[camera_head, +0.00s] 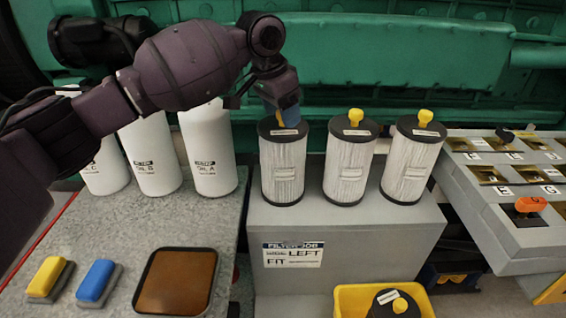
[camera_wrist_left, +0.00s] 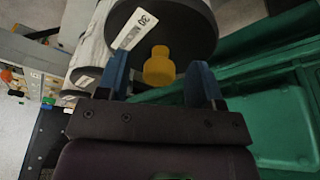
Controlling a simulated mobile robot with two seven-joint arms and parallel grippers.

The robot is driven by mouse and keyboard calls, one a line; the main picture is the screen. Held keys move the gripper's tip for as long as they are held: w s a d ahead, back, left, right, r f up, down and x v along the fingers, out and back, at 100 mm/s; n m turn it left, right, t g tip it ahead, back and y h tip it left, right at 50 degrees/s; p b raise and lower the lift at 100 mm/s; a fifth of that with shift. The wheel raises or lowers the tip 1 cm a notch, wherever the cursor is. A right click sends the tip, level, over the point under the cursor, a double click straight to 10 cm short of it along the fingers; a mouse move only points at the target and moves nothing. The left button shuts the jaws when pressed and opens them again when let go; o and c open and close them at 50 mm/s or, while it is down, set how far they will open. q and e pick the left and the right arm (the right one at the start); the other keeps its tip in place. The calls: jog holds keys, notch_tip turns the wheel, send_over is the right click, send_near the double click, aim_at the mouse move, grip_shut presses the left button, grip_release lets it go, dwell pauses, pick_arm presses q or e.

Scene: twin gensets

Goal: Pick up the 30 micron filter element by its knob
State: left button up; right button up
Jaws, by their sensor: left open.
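Three white pleated filter elements with black caps and yellow knobs stand in a row on a grey box (camera_head: 345,226). The left one (camera_head: 283,172) is under my left gripper (camera_head: 284,112), which hides most of its knob. In the left wrist view its cap (camera_wrist_left: 185,22) carries a label reading 30, so it is the 30 micron element. Its yellow knob (camera_wrist_left: 159,67) shows between the two blue fingers of my left gripper (camera_wrist_left: 161,82), which are open and apart from it. The middle element (camera_head: 348,170) and right element (camera_head: 411,168) stand upright. My right gripper is out of view.
White oil canisters (camera_head: 213,150) stand on the grey bench at left, with a brown tray (camera_head: 176,282), a yellow block (camera_head: 47,277) and a blue block (camera_head: 96,281). A yellow bin (camera_head: 345,300) holds a knobbed black-capped part. A slotted grey panel (camera_head: 500,205) is right. Green machinery stands behind.

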pick_arm(q)
jog(key=shift+f, duration=0.1)
grip_shut()
dwell(0.3)
